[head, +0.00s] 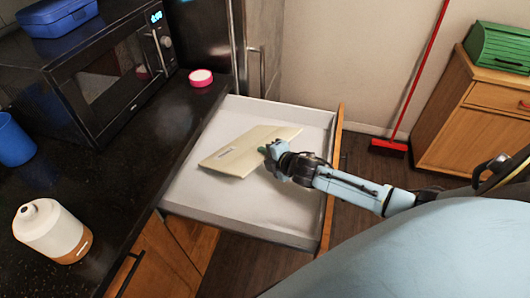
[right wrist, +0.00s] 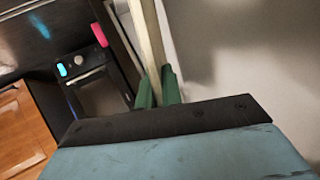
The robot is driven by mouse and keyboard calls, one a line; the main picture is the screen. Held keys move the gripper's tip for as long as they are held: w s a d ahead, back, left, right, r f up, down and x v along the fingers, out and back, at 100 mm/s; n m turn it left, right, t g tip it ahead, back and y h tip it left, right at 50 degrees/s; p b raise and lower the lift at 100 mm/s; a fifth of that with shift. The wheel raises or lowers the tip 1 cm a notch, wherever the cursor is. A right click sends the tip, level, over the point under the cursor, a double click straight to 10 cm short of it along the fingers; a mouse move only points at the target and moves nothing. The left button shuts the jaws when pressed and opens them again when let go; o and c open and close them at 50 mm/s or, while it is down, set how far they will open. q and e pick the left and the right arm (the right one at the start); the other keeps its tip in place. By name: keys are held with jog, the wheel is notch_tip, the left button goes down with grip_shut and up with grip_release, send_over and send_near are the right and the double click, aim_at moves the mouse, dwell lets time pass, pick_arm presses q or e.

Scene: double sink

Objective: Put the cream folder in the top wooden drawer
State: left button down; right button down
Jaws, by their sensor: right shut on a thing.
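The cream folder (head: 248,150) is over the open top wooden drawer (head: 183,190), within its walls in the head view. My right gripper (head: 266,150) is shut on the folder's near right edge. In the right wrist view the folder (right wrist: 148,35) shows edge-on between the green fingertips (right wrist: 158,92). I cannot tell whether the folder touches the drawer's white floor. The drawer is pulled out from under the dark counter and looks otherwise empty. My left gripper is not in view.
A microwave (head: 110,80) with a blue box (head: 57,17) on top stands on the counter. A pink-rimmed round item (head: 201,77), a white bottle (head: 50,230) and a blue cup (head: 14,142) are also there. A red broom (head: 388,147) leans by a wooden cabinet (head: 455,120).

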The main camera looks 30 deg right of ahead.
jog(key=c, duration=1.6)
grip_release()
jog(key=shift+o, duration=0.2)
